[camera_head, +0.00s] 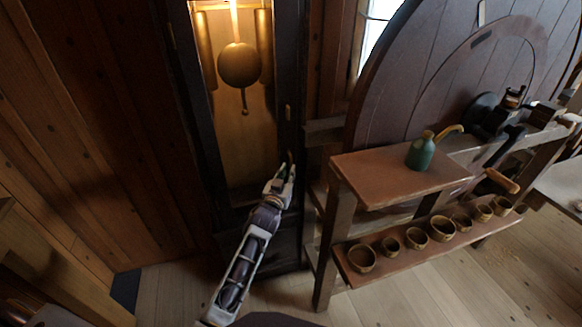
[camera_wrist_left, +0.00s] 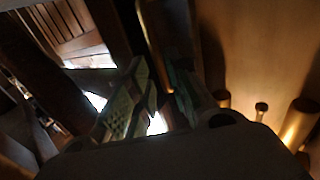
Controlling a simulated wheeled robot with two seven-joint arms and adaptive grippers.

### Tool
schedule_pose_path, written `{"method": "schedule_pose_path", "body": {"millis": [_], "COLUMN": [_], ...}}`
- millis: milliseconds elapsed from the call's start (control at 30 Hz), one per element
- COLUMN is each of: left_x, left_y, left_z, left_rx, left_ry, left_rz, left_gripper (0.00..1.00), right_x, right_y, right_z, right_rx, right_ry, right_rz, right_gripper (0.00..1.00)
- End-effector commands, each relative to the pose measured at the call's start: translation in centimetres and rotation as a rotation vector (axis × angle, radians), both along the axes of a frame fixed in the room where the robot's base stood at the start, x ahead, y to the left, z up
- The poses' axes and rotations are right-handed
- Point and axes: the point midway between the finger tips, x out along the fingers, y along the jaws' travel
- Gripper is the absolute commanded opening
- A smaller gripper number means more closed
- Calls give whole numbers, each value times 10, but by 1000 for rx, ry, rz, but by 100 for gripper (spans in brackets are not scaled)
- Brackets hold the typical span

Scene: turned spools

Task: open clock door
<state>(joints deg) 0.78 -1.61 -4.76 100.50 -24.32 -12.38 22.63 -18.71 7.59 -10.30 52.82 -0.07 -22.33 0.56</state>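The clock (camera_head: 294,60) is a tall dark wooden case at the upper middle of the head view. A round brass pendulum (camera_head: 239,64) and brass weights (camera_head: 264,45) hang inside it. Whether glass covers the front, I cannot tell. My left gripper (camera_head: 287,168) is at the clock's right front frame, below a small brass fitting (camera_head: 288,112). In the left wrist view, its two fingers (camera_wrist_left: 164,92) stand apart, with a dark edge and a thin brass strip (camera_wrist_left: 148,30) showing between and beyond them. Contact with the door is unclear. My right gripper is out of view.
A plank wall (camera_head: 90,130) is on the left. Bare floor (camera_head: 180,295) lies in front.

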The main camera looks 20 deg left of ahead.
Motion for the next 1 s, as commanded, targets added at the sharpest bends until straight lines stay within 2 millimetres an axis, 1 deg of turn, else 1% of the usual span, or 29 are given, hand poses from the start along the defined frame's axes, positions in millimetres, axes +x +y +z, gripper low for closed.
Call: {"method": "schedule_pose_path", "body": {"millis": [233,500,700,1000], "left_x": [20,39,46,47], "left_y": [0,0,0,0], "left_z": [1,0,0,0], "left_rx": [1,0,0,0], "left_ry": [-1,-1,0,0], "left_rz": [0,0,0,0], "left_gripper": [19,19,19,19], "right_x": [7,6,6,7], "right_y": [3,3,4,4], "right_z": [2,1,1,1], "right_rx": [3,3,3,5], "right_ry": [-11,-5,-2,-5], "right_rz": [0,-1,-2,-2], "right_gripper": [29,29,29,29]}}
